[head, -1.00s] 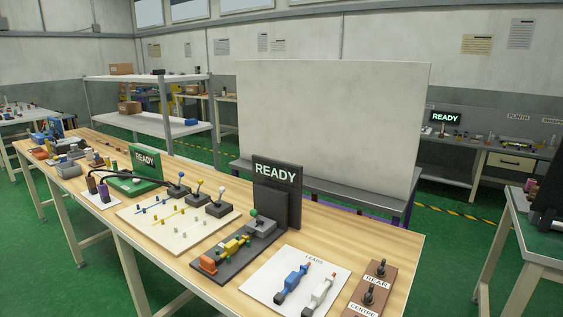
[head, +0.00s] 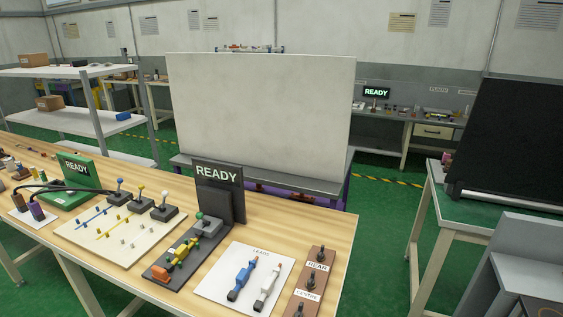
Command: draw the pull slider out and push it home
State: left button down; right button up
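No part is labelled as the pull slider, and I cannot tell for sure which one it is. A dark panel (head: 158,271) on the wooden bench carries an orange block (head: 165,282), yellow pieces (head: 183,250) and a grey block (head: 209,228) with a green knob (head: 199,215). Behind it stands a dark display (head: 217,175) reading READY. A white board (head: 222,282) marked LEADS, just right of it, holds a blue (head: 242,278) and a white (head: 266,286) elongated part. Neither of my grippers is in view.
A cream board (head: 90,237) with small pegs, three levers (head: 141,199) and a green READY box (head: 66,194) stand to the left. A brown strip (head: 318,276) has REAR and CENTRE labels. A large pale panel (head: 262,115) stands behind the bench. Green floor (head: 385,220) is open to the right.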

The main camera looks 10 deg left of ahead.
aim_at(160, 273)
jog(key=u, duration=1.3)
jog(key=k, duration=0.3)
jog(key=z, duration=0.25)
jog(key=i, duration=0.45)
jog(key=z, duration=0.15)
